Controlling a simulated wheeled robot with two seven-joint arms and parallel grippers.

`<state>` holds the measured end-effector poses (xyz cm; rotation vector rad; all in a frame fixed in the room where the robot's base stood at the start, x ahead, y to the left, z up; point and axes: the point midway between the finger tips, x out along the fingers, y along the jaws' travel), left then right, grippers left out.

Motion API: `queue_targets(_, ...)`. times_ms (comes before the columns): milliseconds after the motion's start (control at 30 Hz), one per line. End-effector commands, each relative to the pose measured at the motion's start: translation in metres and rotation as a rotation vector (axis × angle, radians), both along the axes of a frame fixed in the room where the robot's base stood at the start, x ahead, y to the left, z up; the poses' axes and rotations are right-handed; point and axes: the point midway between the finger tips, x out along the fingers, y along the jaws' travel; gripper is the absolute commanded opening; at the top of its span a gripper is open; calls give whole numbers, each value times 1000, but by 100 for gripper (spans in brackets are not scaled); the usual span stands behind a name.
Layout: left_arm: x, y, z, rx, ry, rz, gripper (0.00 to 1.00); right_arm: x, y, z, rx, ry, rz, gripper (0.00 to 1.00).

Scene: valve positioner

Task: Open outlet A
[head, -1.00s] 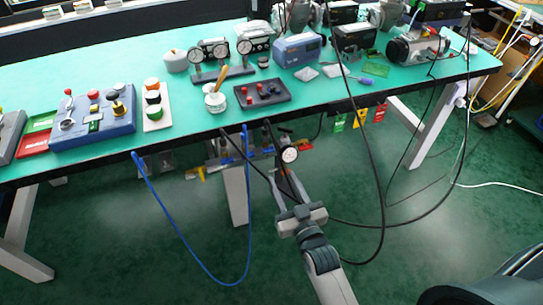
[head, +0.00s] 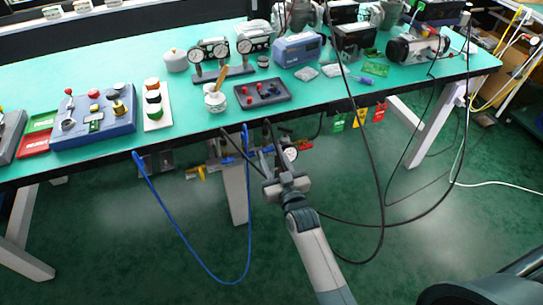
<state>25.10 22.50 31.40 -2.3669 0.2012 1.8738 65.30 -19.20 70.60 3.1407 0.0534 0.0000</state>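My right gripper (head: 272,161) is in front of the bench's front edge, below the tabletop. Its two fingers point up and away toward the fittings under the edge. They look apart, with nothing seen between them. A round white gauge (head: 291,154) sits just right of the fingers. A red handle (head: 304,145) shows right of the gauge. A yellow handle (head: 197,172) hangs further left under the edge. I cannot read which outlet is A, and the fingers and hoses hide part of the fittings. My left gripper is not in view.
A blue hose (head: 248,215) loops down left of my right arm. Black cables (head: 381,200) hang to its right. The green bench top (head: 330,92) carries a blue control box (head: 95,120), twin gauges and a dark tray (head: 262,94). Coloured tags (head: 360,117) hang at the edge.

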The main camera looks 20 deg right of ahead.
Motion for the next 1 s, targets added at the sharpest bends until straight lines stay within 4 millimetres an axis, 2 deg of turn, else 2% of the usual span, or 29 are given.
queue_targets(67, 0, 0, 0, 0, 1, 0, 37, 0, 0, 0, 0, 0, 0, 39)
queue_targets(200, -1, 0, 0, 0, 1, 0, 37, 0, 0, 0, 0, 0, 0, 9)
queue_targets(533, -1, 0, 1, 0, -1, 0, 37, 0, 0, 0, 22, 1, 0, 9)
queue_targets(667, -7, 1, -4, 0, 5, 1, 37, 0, 0, 1, 58, 3, 0, 9)
queue_targets(767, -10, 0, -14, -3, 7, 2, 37, 0, 0, 1, 103, 6, 0, 9)
queue_targets(1000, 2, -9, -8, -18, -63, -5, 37, 0, 0, 2, 270, 11, 0, 9)
